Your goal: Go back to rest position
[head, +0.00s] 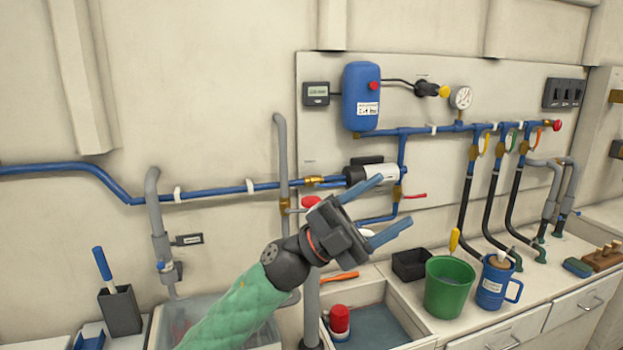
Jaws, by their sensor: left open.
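My left gripper (378,213) is in the middle of the head view, at the end of my green-sleeved arm. Its two blue fingers are spread apart and point up and to the right. Nothing shows between them. It is in front of the wall panel and its blue pipes, near the black and white pump (384,172). I cannot tell how far it is from them. My right gripper is not in view.
Below and right stand a green bucket (449,289), a blue mug (492,282) and a black box (409,265) on the counter. A red-topped jar (339,321) is in the open bin. A grey cup (120,312) with a brush stands at left.

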